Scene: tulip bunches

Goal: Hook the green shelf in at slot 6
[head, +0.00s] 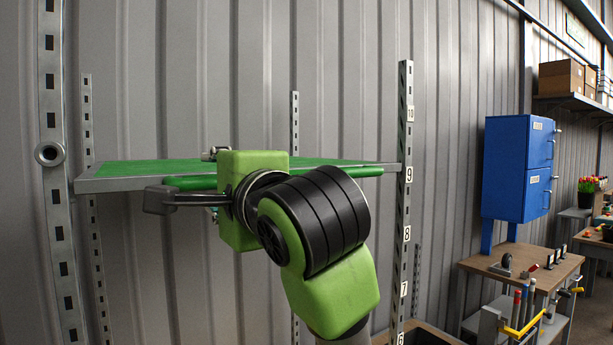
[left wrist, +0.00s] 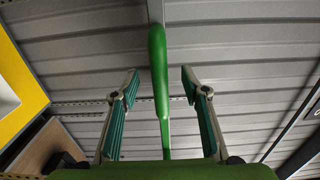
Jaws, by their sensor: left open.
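The green shelf (head: 140,168), with a grey metal edge, lies level between the slotted posts in the head view. Its right end meets the numbered right post (head: 404,200) close to the 9 label; I cannot tell whether it is hooked there. A green bar (head: 355,172) runs along its front. My left gripper (head: 187,178) is at the shelf's front, partly hidden by its own wrist. In the left wrist view the green bar (left wrist: 158,60) runs between its two open fingers, apart from both. The 6 label (head: 400,339) shows low on the right post. My right gripper is out of view.
The left front post (head: 55,230) has a round knob-like fitting (head: 49,154). A ribbed metal wall stands behind. To the right are a blue cabinet (head: 516,170) and a wooden bench (head: 520,271) with tools.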

